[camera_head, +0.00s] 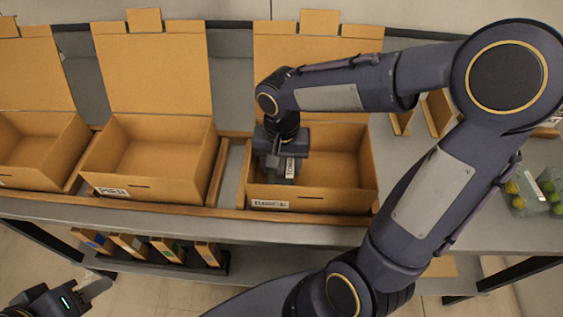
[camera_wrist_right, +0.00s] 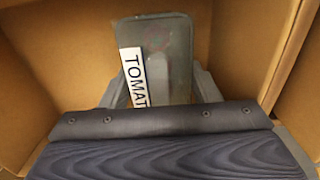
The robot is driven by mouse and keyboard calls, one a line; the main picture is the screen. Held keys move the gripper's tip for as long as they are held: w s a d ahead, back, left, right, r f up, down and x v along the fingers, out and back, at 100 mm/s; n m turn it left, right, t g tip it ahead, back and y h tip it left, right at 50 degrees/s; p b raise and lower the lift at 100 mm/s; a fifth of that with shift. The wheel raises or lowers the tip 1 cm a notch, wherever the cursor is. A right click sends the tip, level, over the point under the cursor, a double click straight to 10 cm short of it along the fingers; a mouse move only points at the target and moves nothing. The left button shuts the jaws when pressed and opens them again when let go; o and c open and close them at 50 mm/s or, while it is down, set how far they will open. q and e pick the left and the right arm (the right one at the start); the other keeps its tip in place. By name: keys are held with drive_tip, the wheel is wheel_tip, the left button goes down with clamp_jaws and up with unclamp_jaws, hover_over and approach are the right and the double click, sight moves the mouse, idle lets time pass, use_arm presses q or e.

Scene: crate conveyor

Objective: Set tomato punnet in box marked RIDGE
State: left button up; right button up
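The tomato punnet (camera_wrist_right: 165,45) is a grey, see-through pack with a white label reading "TOMAT", partly cut off. In the right wrist view it sits between the two fingers of my right gripper (camera_wrist_right: 158,85), which look shut on it. The box's front label is too small to read. My left gripper (camera_head: 96,288) is low at left, away from the boxes, apparently empty.
Two more open boxes, a middle one (camera_head: 150,192) and a left one (camera_head: 40,178), stand along the conveyor, lids raised. Clear punnets with green and yellow produce (camera_head: 525,195) sit at far right. Several small boxes (camera_head: 165,248) stand on a lower shelf.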

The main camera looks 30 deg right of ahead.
drive_tip(key=o, duration=0.4)
drive_tip(key=shift+r, duration=0.15)
wheel_tip(320, 180, up, 8)
drive_tip(key=shift+f+p, duration=0.15)
drive_tip(key=shift+p, duration=0.3)
